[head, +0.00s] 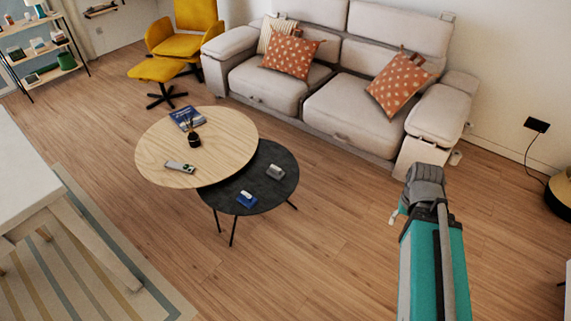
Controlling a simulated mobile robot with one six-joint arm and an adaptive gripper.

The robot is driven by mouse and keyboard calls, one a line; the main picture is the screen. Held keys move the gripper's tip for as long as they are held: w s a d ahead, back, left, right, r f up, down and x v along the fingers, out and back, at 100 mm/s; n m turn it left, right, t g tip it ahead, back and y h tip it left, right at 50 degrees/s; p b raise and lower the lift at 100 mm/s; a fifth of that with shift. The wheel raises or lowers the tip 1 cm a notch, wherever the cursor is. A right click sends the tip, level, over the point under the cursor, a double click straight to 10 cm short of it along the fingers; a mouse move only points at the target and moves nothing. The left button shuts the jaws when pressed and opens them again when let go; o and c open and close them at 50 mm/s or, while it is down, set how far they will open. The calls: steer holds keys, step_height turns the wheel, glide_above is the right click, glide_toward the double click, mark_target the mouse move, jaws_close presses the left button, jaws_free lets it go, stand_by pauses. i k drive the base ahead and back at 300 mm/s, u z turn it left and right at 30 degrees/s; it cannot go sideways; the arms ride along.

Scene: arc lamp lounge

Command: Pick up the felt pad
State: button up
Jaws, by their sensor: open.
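I cannot tell for sure which thing is the felt pad. A small flat blue piece (243,203) with a white object on it lies near the front edge of the low black round table (222,193). A small grey object (275,172) lies farther right on the same table. My teal and grey arm rises at the lower right, over the floor and apart from the tables. I cannot make out my gripper's fingers in the head view.
A higher wooden round table (225,150) overlaps the black one and holds a blue magazine (187,117), a dark pot (194,140) and a grey remote-like object (180,167). A beige sofa (350,105) stands behind. A white table (35,190) is at left. Floor (330,265) right of the tables is clear.

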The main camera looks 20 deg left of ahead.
mark_target(276, 172)
steer(key=u, duration=0.2)
steer(key=i, duration=0.85)
steer(key=u, duration=0.55)
steer(key=i, duration=0.5)
steer(key=u, duration=0.25)
steer(key=k, duration=0.95)
steer(key=u, duration=0.15)
steer(key=i, duration=0.9)
steer(key=u, duration=0.05)
